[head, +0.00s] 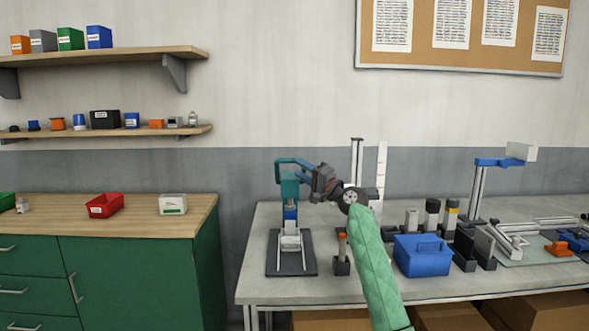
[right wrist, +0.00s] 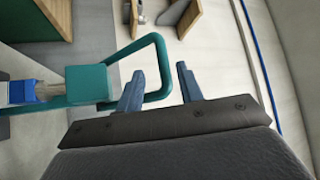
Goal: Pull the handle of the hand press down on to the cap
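The hand press (head: 289,190) stands upright on a dark base plate at the left of the grey table. It has a teal body, a blue part below and a pale frame at its foot. Its teal looped handle (right wrist: 160,62) is up at the top; in the head view it shows at the upper left of my gripper. My right gripper (right wrist: 160,85) is open at the handle, its blue fingers apart. The loop's end bar shows between the fingers; contact is unclear. In the head view the gripper (head: 302,166) is small. I cannot make out the cap. My left gripper is out of view.
A blue basket (head: 422,262) and dark holders (head: 474,246) stand right of the press. A small block with an orange-topped tool (head: 342,262) stands close beside it. A wooden-topped green cabinet (head: 140,270) is at the left. The wall is behind.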

